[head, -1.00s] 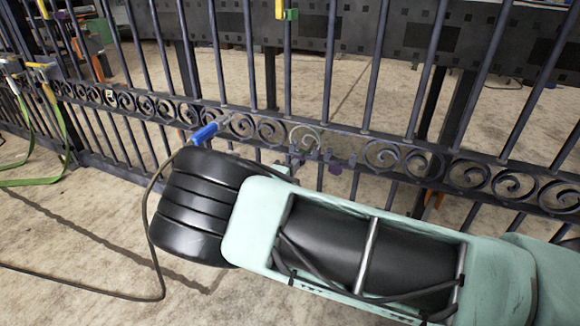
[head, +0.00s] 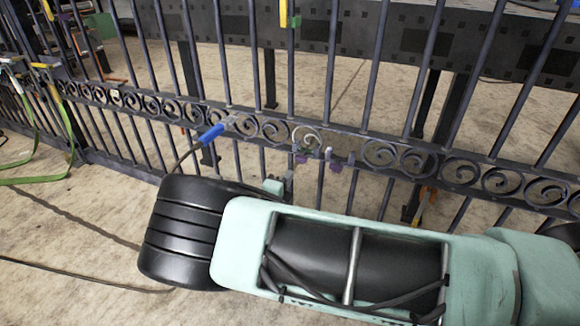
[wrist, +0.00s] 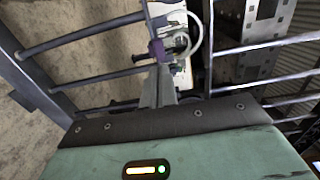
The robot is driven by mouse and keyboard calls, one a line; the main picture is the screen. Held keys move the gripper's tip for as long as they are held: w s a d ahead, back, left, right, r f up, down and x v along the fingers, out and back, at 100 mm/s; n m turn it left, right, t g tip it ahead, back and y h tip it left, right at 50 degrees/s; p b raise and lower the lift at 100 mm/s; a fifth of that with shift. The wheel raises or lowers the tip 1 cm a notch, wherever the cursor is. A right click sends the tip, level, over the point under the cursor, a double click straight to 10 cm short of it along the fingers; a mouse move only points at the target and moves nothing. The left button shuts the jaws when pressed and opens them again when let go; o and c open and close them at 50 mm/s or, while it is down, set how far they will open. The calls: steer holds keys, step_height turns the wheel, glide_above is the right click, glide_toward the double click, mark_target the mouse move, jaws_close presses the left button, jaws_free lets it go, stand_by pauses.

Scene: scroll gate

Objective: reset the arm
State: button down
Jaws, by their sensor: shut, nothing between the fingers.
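My arm lies across the lower front of the head view, before a dark metal gate (head: 390,60) with a band of scrolls. One paler scroll (head: 307,138) sits in that band, with small purple pieces (head: 300,158) just below it. My gripper is mostly hidden behind the arm in the head view. In the wrist view, my gripper (wrist: 158,72) shows as narrow grey fingers shut together and empty. A purple piece (wrist: 157,50) and a pale curved scroll (wrist: 190,35) appear just beyond the fingertips. I cannot tell whether the fingertips touch them.
A blue-handled tool (head: 211,133) with a dark cable is at the scroll band, left of the pale scroll. A yellow and green clamp (head: 285,15) is on an upper bar. Green straps (head: 65,130) hang at the far left. Bare concrete floor (head: 60,230) lies at the lower left.

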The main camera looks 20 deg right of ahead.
steer(key=p+v, duration=0.2)
steer(key=v, duration=0.5)
steer(key=s+d+r+m+g+y, duration=0.1)
steer(key=s+d+r+m+g, duration=0.1)
steer(key=s+m+g, duration=0.5)
steer(key=s+d+r+m+g+y, duration=0.15)
steer(key=s+m+g, duration=0.35)
steer(key=m, duration=0.5)
steer(key=s+a+r+m+g+y, duration=0.1)
steer(key=s+a+r+m+y, duration=0.1)
steer(key=s+r+m+y, duration=0.55)
steer(key=s+a+r+m+g+y, duration=0.1)
steer(key=s+a+r+m+y, duration=0.1)
steer(key=s+r+m, duration=0.95)
step_height(320, 180, up, 36)
steer(key=s+m+p, duration=0.1)
steer(key=m+p, duration=0.1)
steer(key=p, duration=3.5)
steer(key=shift+s+a, duration=0.15)
steer(key=shift+a, duration=0.05)
steer(key=shift+a, duration=0.1)
